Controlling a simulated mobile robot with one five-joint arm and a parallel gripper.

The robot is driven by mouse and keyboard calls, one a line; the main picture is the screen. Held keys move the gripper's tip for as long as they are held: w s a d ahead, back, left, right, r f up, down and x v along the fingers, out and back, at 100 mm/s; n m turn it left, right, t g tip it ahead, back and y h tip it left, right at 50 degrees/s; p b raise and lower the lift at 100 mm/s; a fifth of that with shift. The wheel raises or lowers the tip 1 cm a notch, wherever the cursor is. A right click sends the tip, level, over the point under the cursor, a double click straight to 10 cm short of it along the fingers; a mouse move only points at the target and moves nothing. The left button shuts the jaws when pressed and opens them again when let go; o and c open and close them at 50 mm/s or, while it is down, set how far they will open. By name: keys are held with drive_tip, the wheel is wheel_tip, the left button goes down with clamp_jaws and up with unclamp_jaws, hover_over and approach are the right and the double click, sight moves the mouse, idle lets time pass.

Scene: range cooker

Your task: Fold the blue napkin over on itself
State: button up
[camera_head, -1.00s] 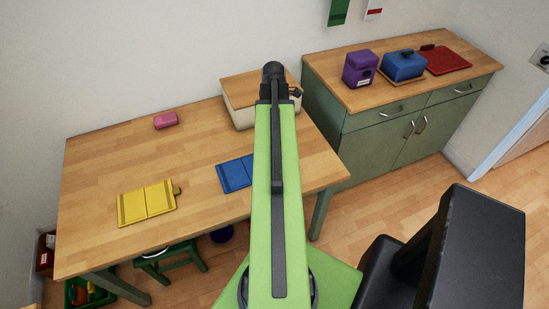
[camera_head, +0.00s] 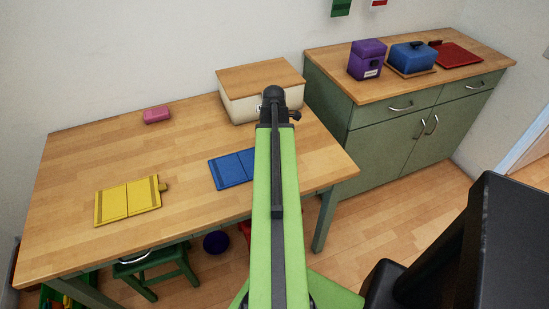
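The blue napkin (camera_head: 231,170) lies flat on the wooden table (camera_head: 100,235), right of the middle. It has a crease line across it, and its right part is hidden behind my green arm. A yellow napkin (camera_head: 128,200) with a small tab on its right edge lies to its left. My arm reaches forward over the table's right part. Its black end joint shows beyond the blue napkin, near the cream box, but the gripper's fingers cannot be made out.
A cream box with a wooden lid (camera_head: 245,103) stands at the table's back right. A pink block (camera_head: 157,115) lies at the back left. A green cabinet (camera_head: 390,140) to the right bears a purple box (camera_head: 367,60), a blue dish (camera_head: 412,56) and a red tray (camera_head: 456,55).

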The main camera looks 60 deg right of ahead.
clamp_jaws()
idle(0.3)
idle(1.1)
